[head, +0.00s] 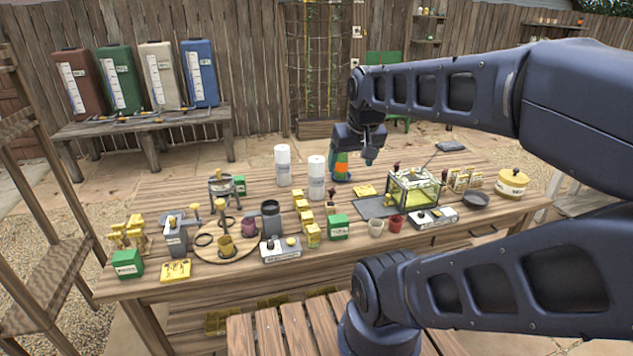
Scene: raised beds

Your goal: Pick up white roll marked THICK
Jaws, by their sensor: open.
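Two white rolls stand upright near the back middle of the wooden table: one farther back on the left (283,165) and one nearer on the right (317,177). Both carry small markings that I cannot read, so I cannot tell which says THICK. My gripper (369,158) is open, pointing down above the back of the table, to the right of both rolls and apart from them. Nothing shows between its fingers, though they are small in this view.
A green and orange container (341,167) stands close beside my gripper, right of the rolls. Yellow boxes (303,208) stand in front of the rolls. A glass case with yellow edges (414,190) stands to the right.

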